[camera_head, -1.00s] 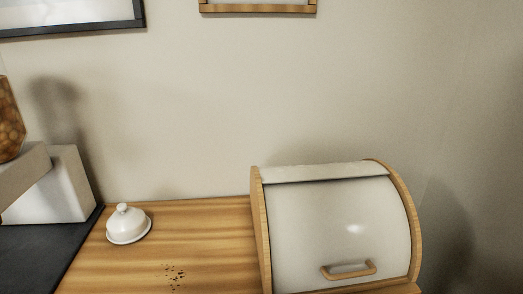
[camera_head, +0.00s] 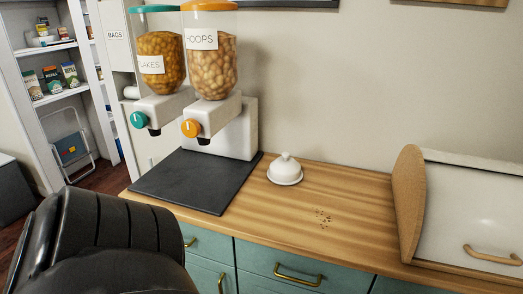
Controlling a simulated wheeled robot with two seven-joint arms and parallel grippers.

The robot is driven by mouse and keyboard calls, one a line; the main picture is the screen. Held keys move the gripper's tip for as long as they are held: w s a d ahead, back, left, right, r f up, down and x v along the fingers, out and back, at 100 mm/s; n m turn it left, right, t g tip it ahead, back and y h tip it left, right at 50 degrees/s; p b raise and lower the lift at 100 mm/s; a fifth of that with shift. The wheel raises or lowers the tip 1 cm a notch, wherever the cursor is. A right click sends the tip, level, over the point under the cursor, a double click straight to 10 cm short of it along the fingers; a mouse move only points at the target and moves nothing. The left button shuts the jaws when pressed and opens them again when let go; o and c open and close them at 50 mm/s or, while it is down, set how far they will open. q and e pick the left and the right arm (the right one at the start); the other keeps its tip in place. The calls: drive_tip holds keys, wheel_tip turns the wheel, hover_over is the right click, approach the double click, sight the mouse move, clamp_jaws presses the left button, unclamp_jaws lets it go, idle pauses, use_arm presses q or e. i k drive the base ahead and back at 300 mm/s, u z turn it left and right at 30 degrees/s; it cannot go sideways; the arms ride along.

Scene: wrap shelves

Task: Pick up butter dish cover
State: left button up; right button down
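The white butter dish cover (camera_head: 286,165), a small dome with a round knob on top, sits upright on the wooden counter (camera_head: 345,190) in the head view. It stands just right of the black mat, with a white rim or plate at its base. A black part of my own arm fills the lower left of the view. Neither gripper's fingers show, so I cannot see either one's state.
Two cereal dispensers (camera_head: 212,60) stand at the back of the black mat (camera_head: 195,180). A bread box (camera_head: 465,205) is at the right. Dark crumbs (camera_head: 323,217) lie on the counter. Teal drawers (camera_head: 300,266) are below its front edge. Shelves (camera_head: 50,70) are at the far left.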

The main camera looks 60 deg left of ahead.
sight(284, 168)
drive_tip(key=u, duration=0.95)
drive_tip(key=i, duration=0.35)
drive_tip(key=z, duration=0.25)
